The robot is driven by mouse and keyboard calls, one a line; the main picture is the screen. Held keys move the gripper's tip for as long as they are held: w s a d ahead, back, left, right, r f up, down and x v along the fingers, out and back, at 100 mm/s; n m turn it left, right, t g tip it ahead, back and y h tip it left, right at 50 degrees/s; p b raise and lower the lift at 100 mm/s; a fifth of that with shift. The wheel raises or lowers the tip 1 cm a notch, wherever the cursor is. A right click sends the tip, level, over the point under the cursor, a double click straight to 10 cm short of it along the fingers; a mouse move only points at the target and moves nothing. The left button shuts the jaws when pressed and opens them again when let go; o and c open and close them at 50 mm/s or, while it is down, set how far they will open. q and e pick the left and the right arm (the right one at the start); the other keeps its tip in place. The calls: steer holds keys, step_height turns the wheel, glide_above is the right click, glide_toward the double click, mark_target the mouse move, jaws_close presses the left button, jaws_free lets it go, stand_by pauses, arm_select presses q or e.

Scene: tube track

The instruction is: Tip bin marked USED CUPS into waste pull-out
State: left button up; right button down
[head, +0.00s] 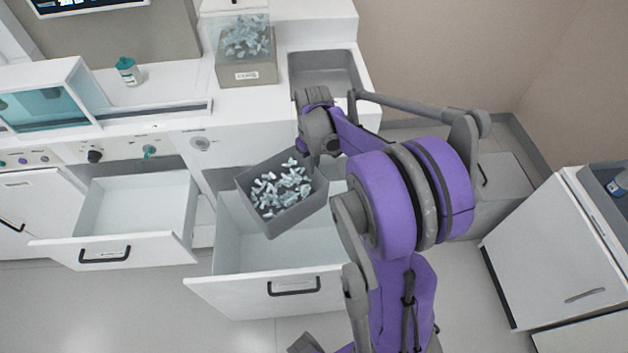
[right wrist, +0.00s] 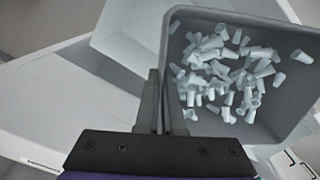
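A grey open bin (head: 300,212) full of small pale cups (head: 282,188) hangs above an open white pull-out (head: 228,240) in the head view. No marking is readable on the bin. My right gripper (head: 305,148) is at the bin's far edge. In the right wrist view its fingers (right wrist: 160,98) are closed together on the wall of the bin (right wrist: 290,112), and the cups (right wrist: 225,72) lie loose inside. I cannot tell exactly how far the bin is tilted. The part of the pull-out under the bin is hidden. My left gripper is not in view.
A second open drawer (head: 135,212) is to the left. On the counter stand a labelled box with similar pale pieces (head: 246,72), a sink (head: 322,68) and a small teal-capped jar (head: 128,71). A white cabinet (head: 555,250) is at right. Floor is clear below the pull-outs.

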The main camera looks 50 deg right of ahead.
mark_target(307, 191)
steer(key=f+b, duration=0.1)
steer(key=f, duration=0.1)
steer(key=f+b, duration=0.1)
steer(key=f, duration=0.1)
steer(key=f+b, duration=0.1)
steer(key=f, duration=0.1)
steer(key=shift+w+d+f, duration=0.1)
steer(key=shift+w+d, duration=0.2)
steer(key=shift+w, duration=0.05)
steer(key=f+h+b, duration=0.1)
steer(key=f, duration=0.1)
steer(key=f+h+b, duration=0.1)
steer(key=f, duration=0.2)
steer(key=a+f+h+b, duration=0.1)
steer(key=f+b, duration=0.1)
steer(key=shift+s+f+g+h, duration=0.15)
steer(key=shift+s+g+h, duration=0.05)
steer(key=shift+g+h, duration=0.1)
steer(key=shift+h+b, duration=0.35)
steer(key=shift+h, duration=0.55)
steer(key=shift+s+a+r+g+h+b, duration=0.1)
steer(key=shift+a+r+g+h+b, duration=0.25)
steer(key=shift+r+h, duration=0.35)
steer(key=shift+d+r+h, duration=0.1)
steer(key=shift+h, duration=0.2)
